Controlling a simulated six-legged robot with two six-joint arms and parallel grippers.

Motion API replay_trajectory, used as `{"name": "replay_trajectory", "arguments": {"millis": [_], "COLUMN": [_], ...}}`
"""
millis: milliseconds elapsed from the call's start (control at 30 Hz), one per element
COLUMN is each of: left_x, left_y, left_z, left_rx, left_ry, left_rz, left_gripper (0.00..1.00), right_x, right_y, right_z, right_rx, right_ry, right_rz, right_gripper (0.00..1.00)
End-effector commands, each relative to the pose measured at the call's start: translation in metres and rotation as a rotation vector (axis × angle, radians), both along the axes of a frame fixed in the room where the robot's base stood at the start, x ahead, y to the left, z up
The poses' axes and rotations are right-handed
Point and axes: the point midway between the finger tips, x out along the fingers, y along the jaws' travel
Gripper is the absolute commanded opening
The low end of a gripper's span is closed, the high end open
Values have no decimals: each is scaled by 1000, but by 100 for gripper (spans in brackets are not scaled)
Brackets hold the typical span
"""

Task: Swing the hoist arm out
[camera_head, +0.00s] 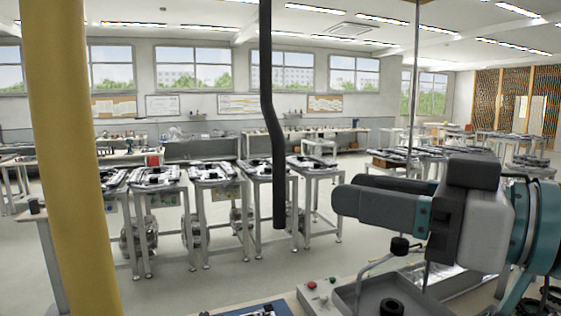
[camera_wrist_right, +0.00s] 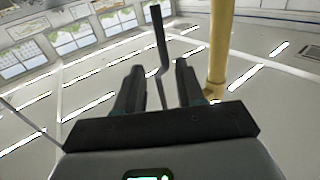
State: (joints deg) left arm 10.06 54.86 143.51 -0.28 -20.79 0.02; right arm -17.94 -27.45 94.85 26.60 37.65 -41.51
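A thick yellow post (camera_head: 72,160) stands close at the left of the head view; it also shows in the right wrist view (camera_wrist_right: 220,50). A dark bent bar (camera_head: 271,120) hangs down in front of me, its upper end out of view. The hoist arm's upper part is not clearly visible. My right gripper (camera_head: 350,192) is at the right of the bar, fingers pointing left at it, with a gap between. In the right wrist view the gripper (camera_wrist_right: 157,72) is open, and the bar (camera_wrist_right: 158,35) appears in line between the fingertips, beyond them. My left gripper is out of view.
A grey tray (camera_head: 345,303) with black round parts is below my right gripper. A panel with red and green buttons (camera_head: 311,285) is beside it. A thin rod (camera_head: 414,80) hangs near my right arm. Several work tables (camera_head: 215,178) stand farther back, with open floor before them.

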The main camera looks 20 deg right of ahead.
Motion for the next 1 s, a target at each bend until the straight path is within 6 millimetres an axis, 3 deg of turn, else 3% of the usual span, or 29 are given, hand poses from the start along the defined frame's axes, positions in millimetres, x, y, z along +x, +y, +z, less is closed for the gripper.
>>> {"name": "replay_trajectory", "arguments": {"millis": [100,400,633,867,967,1000], "left_x": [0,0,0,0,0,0], "left_y": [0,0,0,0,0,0], "left_z": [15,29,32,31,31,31], "left_rx": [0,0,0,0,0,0], "left_ry": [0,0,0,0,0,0], "left_rz": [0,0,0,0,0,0], "left_gripper": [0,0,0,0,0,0], "right_x": [25,73,87,88,88,87], "right_y": [19,52,60,60,60,60], "right_z": [3,1,0,0,0,0], "right_rx": [-2,0,0,0,1,1], "right_ry": [5,3,1,1,1,1], "right_rz": [4,0,-1,-2,-2,-3], "right_gripper": [38,38,38,38,5,0]}}
